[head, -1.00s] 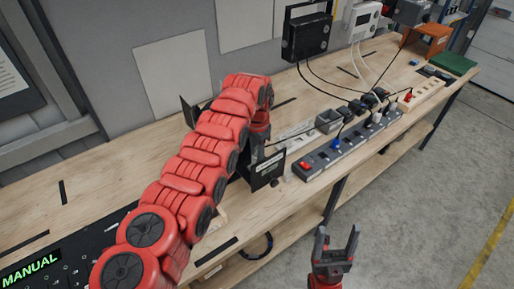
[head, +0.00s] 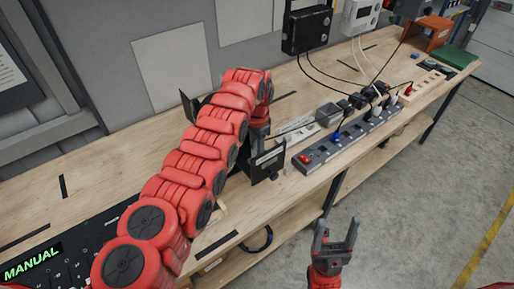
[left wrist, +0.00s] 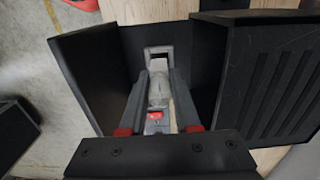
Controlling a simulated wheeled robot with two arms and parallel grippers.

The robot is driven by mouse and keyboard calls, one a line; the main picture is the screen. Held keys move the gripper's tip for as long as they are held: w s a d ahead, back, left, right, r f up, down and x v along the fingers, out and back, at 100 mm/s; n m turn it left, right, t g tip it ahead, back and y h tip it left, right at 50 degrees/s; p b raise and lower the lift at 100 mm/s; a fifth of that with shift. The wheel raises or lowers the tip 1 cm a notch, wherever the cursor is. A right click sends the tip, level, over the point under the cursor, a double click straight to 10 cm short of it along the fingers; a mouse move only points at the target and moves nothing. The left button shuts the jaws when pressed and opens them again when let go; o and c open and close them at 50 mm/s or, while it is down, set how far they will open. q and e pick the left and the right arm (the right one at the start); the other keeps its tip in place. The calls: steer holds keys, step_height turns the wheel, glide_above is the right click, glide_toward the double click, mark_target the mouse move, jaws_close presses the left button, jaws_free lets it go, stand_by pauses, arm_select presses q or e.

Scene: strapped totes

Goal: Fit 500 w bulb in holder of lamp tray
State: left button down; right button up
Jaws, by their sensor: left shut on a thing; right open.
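The lamp tray is a black open housing with upright side walls (left wrist: 262,80) in the left wrist view. Its labelled black end (head: 266,164) shows on the bench in the head view. My left gripper (left wrist: 159,84) is inside the housing between the walls, shut on a pale grey, tube-like piece (left wrist: 157,93), apparently the bulb. A small grey bracket or holder (left wrist: 159,53) is just beyond the fingertips. I cannot tell whether the bulb touches it. In the head view my red left arm hides much of the tray and the bulb. My right gripper (head: 336,240) is open and empty, over the floor before the bench.
A grey power strip (head: 345,146) with a red switch and several plugs lies right of the tray. A panel reading MANUAL (head: 45,258) is at lower left. Bare bench (head: 105,190) lies left of my arm.

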arm_select(q)
steer(key=shift+f+b, duration=0.9)
steer(key=shift+f, duration=0.2)
stand_by(0.3)
steer(key=c, duration=0.5)
jaws_free()
steer(key=shift+c, duration=0.2)
steer(key=shift+r, duration=0.1)
